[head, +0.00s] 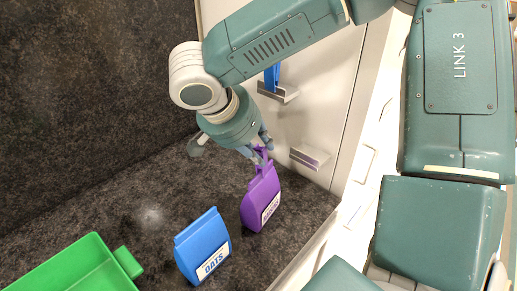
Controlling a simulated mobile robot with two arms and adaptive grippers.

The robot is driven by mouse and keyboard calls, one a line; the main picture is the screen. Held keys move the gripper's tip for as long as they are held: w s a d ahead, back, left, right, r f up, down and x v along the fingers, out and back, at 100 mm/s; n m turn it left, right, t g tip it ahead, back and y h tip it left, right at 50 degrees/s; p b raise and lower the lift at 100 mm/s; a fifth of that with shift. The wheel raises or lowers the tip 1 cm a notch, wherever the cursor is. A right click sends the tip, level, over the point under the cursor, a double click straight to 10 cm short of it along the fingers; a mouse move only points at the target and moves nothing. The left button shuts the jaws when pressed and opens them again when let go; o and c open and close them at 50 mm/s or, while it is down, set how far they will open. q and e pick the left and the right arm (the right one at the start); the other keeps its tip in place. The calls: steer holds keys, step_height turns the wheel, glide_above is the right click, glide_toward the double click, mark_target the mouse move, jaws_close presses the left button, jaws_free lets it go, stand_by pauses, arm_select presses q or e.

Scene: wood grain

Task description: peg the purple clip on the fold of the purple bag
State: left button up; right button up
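The purple bag (260,203) stands upright on the dark speckled counter, with a white label low on its front whose text is too small to read. My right gripper (262,150) is just above the bag's top, pointing down. Its fingers are closed around the purple clip (262,158). The clip's lower end is at the bag's folded top edge; whether it grips the fold or only touches it I cannot tell. The fingers hide part of the clip. My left gripper is not in view.
A blue bag (203,248) labelled OATS stands left of the purple bag. A green bin (75,268) is at the lower left. On the pale wall, one metal holder (281,93) carries a blue clip (272,77); another holder (308,158) looks empty. The counter behind the bags is clear.

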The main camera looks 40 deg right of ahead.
steer(key=o, duration=0.7)
steer(key=shift+r, duration=0.1)
steer(key=v, duration=1.2)
